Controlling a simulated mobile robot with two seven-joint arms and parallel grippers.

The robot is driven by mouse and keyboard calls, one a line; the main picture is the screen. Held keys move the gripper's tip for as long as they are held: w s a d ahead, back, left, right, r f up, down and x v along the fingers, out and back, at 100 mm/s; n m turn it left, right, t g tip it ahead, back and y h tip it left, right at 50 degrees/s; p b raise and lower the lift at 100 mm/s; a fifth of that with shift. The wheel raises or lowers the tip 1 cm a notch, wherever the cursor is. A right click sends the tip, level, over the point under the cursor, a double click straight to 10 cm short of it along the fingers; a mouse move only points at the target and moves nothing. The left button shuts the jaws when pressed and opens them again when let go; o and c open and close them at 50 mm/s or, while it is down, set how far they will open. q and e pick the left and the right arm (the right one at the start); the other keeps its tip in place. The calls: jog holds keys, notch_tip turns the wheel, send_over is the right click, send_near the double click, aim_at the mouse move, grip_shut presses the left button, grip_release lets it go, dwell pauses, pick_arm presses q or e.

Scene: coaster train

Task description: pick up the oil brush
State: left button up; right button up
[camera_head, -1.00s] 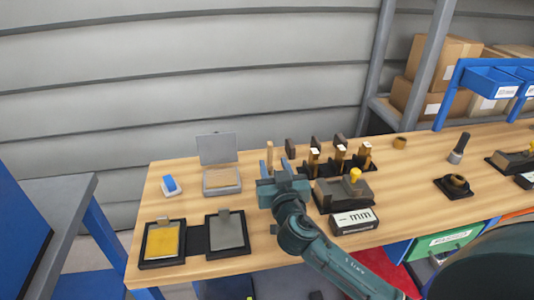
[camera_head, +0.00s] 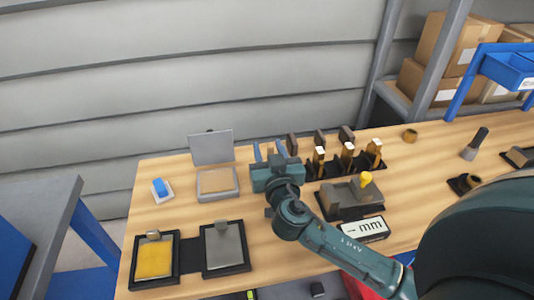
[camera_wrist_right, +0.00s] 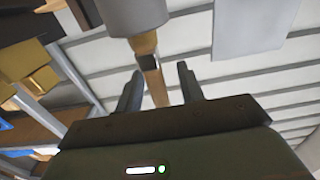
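My right gripper (camera_head: 270,153) is at the back of the workbench, just right of the open-lidded grey box. Its two fingers are apart. In the right wrist view the open fingers (camera_wrist_right: 160,88) flank a slim wooden handle (camera_wrist_right: 157,88), which looks like the oil brush, with a visible gap at the right finger. Whether the left finger touches it I cannot tell. A grey cylinder (camera_wrist_right: 138,14) shows at the top above the handle. In the head view I cannot make out the brush clearly behind my gripper. My left gripper is not in view.
The open-lidded box (camera_head: 218,182) stands close left of my gripper. A dark rack (camera_head: 322,170) with several wooden-handled tools is close right. A block with a yellow knob (camera_head: 366,179) and a "mm" display (camera_head: 363,229) stand nearer. Two framed plates (camera_head: 154,260) lie front left.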

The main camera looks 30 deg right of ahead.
jog(key=shift+w, duration=0.15)
jog(key=shift+s+r, duration=0.1)
jog(key=shift+s, duration=0.1)
jog(key=shift+c, duration=0.6)
grip_shut()
notch_tip(320, 180, up, 10)
jog(key=shift+p, duration=0.4)
